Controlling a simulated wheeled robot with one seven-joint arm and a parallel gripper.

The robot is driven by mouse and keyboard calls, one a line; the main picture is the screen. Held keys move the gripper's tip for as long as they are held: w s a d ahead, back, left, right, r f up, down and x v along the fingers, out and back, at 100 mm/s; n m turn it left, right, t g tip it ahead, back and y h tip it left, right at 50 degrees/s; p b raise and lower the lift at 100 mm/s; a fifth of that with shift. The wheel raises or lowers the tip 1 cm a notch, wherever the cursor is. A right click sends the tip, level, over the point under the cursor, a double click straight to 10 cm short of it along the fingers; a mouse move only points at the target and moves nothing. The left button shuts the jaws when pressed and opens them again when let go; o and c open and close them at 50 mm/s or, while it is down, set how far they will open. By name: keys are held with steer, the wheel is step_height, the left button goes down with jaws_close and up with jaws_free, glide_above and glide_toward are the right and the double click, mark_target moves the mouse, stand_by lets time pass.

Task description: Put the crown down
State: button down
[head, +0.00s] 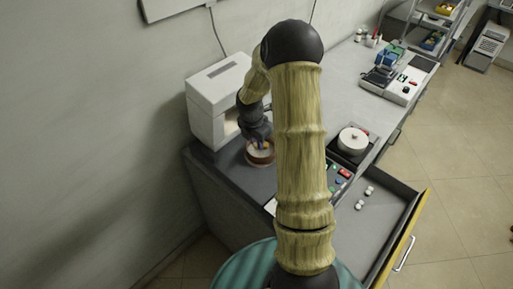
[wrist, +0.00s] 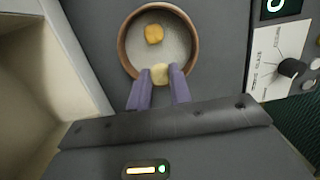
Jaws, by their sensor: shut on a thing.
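In the wrist view, the purple fingers of my gripper (wrist: 160,88) are shut on a small pale cream piece, which looks like the crown (wrist: 160,74). It is held at the near rim of a round brown-rimmed dish (wrist: 123,42); I cannot tell whether it touches the dish. A yellow-orange piece (wrist: 154,34) lies in the dish. In the head view, my gripper (head: 259,140) is over the dish (head: 261,160) on the dark counter, and the held piece is too small to make out.
A white box-shaped machine (head: 213,100) stands left of the dish. A round white-topped device (head: 353,140) sits farther right. An open drawer (head: 375,232) at the front right holds small white pieces (head: 363,197). A control panel with a dark knob (wrist: 291,68) is right of the dish.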

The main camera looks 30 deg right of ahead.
mark_target(255, 144)
steer(key=shift+f, duration=1.85)
steer(key=c, duration=1.3)
jaws_free()
steer(key=shift+f, duration=0.1)
steer(key=shift+w, duration=0.1)
steer(key=shift+a+r, duration=0.1)
steer(key=shift+r, duration=0.15)
steer(key=r, duration=0.4)
steer(key=a+r, duration=0.1)
steer(key=r, duration=0.2)
steer(key=s+r, duration=0.1)
steer(key=r, duration=0.3)
steer(key=shift+a+r, duration=0.25)
steer(key=shift+r, duration=0.1)
